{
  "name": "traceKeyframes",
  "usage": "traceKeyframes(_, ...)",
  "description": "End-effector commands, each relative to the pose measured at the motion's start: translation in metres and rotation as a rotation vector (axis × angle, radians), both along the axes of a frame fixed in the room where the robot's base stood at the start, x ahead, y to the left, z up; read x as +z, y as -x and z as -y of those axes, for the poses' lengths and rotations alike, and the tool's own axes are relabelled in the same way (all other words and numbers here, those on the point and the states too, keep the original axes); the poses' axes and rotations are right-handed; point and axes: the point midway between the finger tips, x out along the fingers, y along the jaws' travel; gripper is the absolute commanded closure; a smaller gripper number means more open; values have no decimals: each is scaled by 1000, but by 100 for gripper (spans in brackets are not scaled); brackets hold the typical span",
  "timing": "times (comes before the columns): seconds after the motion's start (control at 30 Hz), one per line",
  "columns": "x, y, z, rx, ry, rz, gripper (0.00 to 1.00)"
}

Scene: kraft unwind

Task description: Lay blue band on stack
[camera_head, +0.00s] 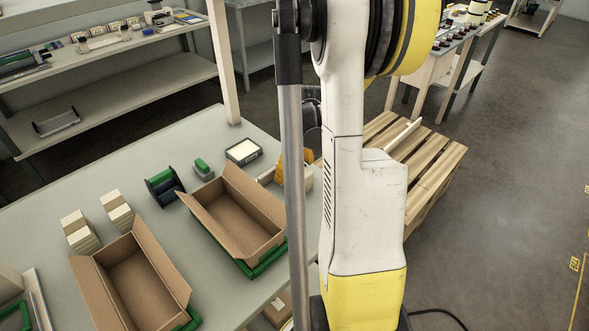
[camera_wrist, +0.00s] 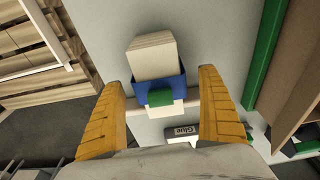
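In the wrist view a cream stack (camera_wrist: 152,55) lies between and beyond my fingertips. A blue band (camera_wrist: 172,84) lies across it, with a green block (camera_wrist: 161,97) on the band. My gripper (camera_wrist: 161,78) is open, its two orange fingers wide apart with a gap on each side of the stack. I cannot tell whether the band is fully flat against the stack. In the head view my gripper (camera_head: 280,168) shows only partly beside a pale stack edge (camera_head: 309,178); my arm hides the rest.
Two open cardboard boxes (camera_head: 178,277) (camera_head: 278,231) stand in green trays on the bench (camera_head: 60,192).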

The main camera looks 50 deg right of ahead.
Motion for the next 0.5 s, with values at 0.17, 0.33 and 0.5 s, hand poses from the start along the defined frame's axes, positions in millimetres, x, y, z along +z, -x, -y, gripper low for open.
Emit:
traceKeyframes(0.17,0,0,0,0,0,0,13)
traceKeyframes(0.33,7,1,0,0,0,0,13)
traceKeyframes(0.5,37,6,-1,-1,0,0,13)
